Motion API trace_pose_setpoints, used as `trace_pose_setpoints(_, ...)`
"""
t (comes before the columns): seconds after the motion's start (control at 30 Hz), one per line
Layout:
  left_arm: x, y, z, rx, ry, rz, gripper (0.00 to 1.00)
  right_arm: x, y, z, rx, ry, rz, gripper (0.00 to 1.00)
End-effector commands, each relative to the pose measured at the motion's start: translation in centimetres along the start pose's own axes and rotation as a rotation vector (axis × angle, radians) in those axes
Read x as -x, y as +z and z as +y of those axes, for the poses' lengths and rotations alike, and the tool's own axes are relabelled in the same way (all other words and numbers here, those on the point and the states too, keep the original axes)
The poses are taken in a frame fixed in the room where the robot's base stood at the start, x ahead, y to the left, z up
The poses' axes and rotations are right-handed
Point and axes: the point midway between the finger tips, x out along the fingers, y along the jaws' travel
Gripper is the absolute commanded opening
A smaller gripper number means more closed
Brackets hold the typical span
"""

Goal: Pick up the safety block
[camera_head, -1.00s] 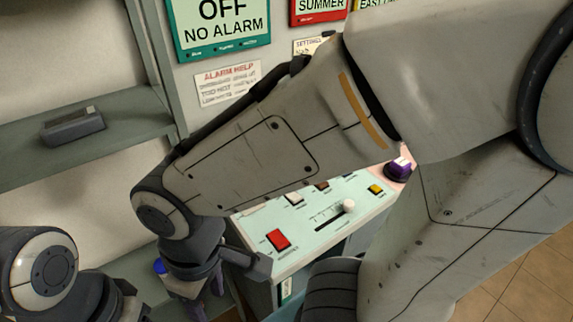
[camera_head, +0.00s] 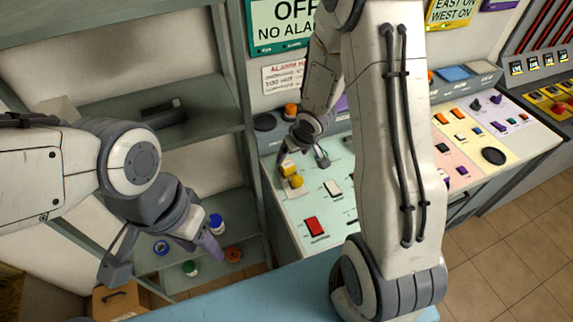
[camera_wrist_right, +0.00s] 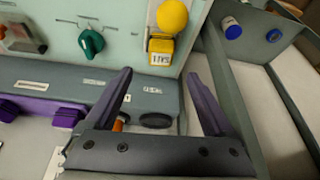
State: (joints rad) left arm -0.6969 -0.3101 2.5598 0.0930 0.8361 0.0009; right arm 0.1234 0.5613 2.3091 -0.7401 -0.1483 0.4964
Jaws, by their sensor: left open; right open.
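A small yellow block (camera_head: 288,169) with a white label sits beside a yellow ball-shaped knob (camera_head: 296,181) on the pale green console. I cannot tell for sure that it is the safety block. In the right wrist view the block (camera_wrist_right: 160,50) lies just beyond the fingertips, with the ball (camera_wrist_right: 172,15) above it. My right gripper (camera_head: 304,158) is open and empty above the console's far left part; it also shows in the wrist view (camera_wrist_right: 159,75). My left gripper (camera_head: 163,258) is open and empty in front of the shelves at the left.
The console (camera_head: 335,208) carries a red switch (camera_head: 314,227) and a green knob (camera_wrist_right: 91,43). Grey shelves (camera_head: 215,125) at the left hold a dark grey box (camera_head: 163,112) and, lower down, several coloured caps. A blue surface (camera_head: 245,294) lies in front.

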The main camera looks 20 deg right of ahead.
Motion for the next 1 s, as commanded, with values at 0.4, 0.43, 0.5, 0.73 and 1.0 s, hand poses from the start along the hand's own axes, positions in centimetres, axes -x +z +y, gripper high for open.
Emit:
trace_pose_setpoints(0.4,-3.4,0.2,-0.2,0.002,0.000,0.000,0.50,-6.0,0.3,-0.2,0.004,0.000,-0.001,0.88)
trace_pose_setpoints(0.43,-3.5,0.2,-0.3,0.001,0.000,-0.001,0.50,-6.5,0.3,-0.2,0.004,-0.001,-0.002,0.88)
trace_pose_setpoints(0.5,-3.9,0.2,-0.3,0.001,0.000,0.000,0.50,-7.6,0.4,-0.2,0.004,-0.001,-0.002,0.88)
trace_pose_setpoints(0.73,-4.1,0.2,-0.3,0.001,0.000,0.000,0.50,-9.2,0.2,-0.2,0.005,0.000,0.000,0.88)
trace_pose_setpoints(1.0,-4.1,0.2,-0.3,0.001,0.000,0.000,0.50,-9.2,0.2,-0.1,0.005,0.001,0.000,0.57)
